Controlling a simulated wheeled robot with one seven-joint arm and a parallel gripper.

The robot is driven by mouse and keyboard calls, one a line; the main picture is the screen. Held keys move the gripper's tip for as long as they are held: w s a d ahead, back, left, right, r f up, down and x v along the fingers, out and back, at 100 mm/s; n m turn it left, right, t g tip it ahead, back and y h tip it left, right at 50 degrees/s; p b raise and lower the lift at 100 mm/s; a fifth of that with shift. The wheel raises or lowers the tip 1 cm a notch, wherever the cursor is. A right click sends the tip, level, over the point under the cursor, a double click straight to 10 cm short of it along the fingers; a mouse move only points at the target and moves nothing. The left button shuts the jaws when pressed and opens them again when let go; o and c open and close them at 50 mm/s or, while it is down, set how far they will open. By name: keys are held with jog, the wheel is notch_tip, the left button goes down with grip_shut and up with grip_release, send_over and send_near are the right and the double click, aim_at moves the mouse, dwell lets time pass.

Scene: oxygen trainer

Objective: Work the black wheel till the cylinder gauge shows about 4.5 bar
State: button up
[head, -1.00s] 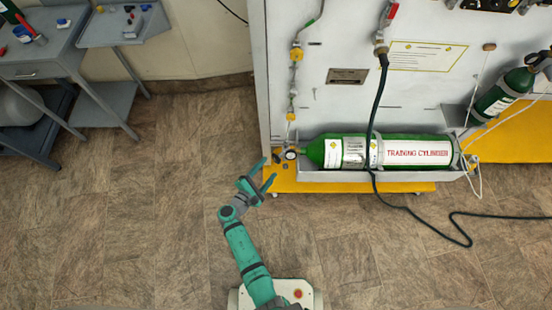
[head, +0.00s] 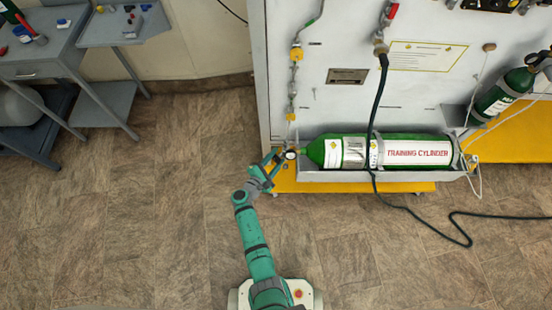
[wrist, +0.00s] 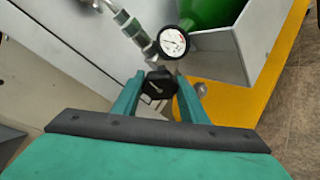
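The black wheel (wrist: 158,86) is small and dark with a pale mark on its face. In the wrist view it sits between the two green fingers of my gripper (wrist: 160,78), one on each side. The fingers are apart; I cannot tell whether they touch the wheel. The cylinder gauge (wrist: 172,42) is round and white-faced, just beyond the wheel; its reading is too small to make out. In the head view the gauge (head: 291,154) is left of the green training cylinder (head: 400,151), and my gripper (head: 279,158) reaches its left side, hiding the wheel.
The cylinder lies in a grey cradle (head: 350,175) above a yellow base (head: 345,187). A black hose (head: 369,110) hangs across the cylinder onto the floor. A white panel (head: 340,110) stands behind. Floor on the left is clear up to the grey tables (head: 105,90).

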jog(key=shift+c, duration=1.3)
jog(key=shift+n+g+h, duration=0.7)
jog(key=shift+n+g, duration=0.5)
jog(key=shift+n, duration=1)
jog(key=o, duration=1)
jog(key=shift+o, duration=0.2)
jog(key=v, duration=1.1)
